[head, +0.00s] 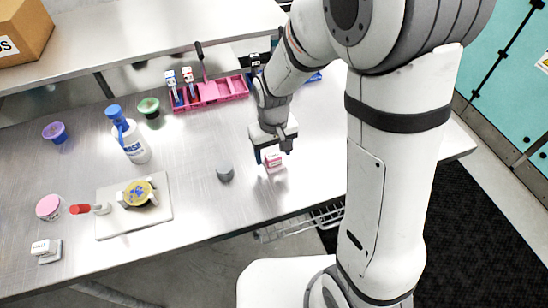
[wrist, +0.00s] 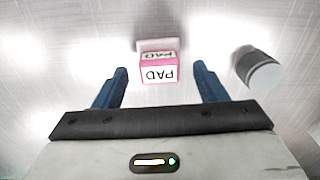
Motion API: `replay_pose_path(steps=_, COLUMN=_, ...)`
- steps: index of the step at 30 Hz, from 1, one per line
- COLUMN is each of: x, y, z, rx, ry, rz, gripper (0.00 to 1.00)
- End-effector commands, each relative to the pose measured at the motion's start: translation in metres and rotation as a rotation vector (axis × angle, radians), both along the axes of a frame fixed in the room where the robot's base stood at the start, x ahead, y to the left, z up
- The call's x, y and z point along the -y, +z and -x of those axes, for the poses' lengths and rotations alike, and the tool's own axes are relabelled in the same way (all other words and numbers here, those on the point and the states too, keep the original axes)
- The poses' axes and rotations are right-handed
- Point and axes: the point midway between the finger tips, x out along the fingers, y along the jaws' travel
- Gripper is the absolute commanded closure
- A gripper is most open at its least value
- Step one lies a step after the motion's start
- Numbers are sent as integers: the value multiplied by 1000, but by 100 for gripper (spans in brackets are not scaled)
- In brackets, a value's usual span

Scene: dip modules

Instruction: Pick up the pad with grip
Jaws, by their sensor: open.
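The pad (head: 274,162) is a small pink and white block on the steel table, directly below my gripper in the head view. In the wrist view the pad (wrist: 159,73) shows "PAD" lettering on its white faces, with a wider pale pink part at its far side. My gripper (wrist: 161,88) is open, with one blue finger on each side of the pad's near end and a visible gap on both sides. In the head view my gripper (head: 272,151) points down and partly covers the pad's far side. I cannot tell its exact height above the table.
A grey cylinder (head: 225,172) stands left of the pad; in the wrist view the cylinder (wrist: 258,70) is right of the fingers. A pink rack (head: 212,93) lies behind. A bottle (head: 131,143), cups and a board (head: 112,222) with a yellow bowl (head: 139,193) are farther left.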

Motion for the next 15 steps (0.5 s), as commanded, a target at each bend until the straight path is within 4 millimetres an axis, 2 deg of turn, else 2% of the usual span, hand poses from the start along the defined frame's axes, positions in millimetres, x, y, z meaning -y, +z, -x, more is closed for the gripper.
replay_pose_path(steps=3, x=0, y=-14, z=0, rx=-2, ry=-1, rz=1, gripper=35)
replay_pose_path(steps=6, x=0, y=-20, z=0, rx=0, ry=-1, rz=0, gripper=35)
replay_pose_path(steps=13, x=1, y=-22, z=-1, rx=1, ry=-2, rz=0, gripper=35)
replay_pose_path(steps=15, x=1, y=-21, z=-1, rx=1, ry=-2, rz=0, gripper=40)
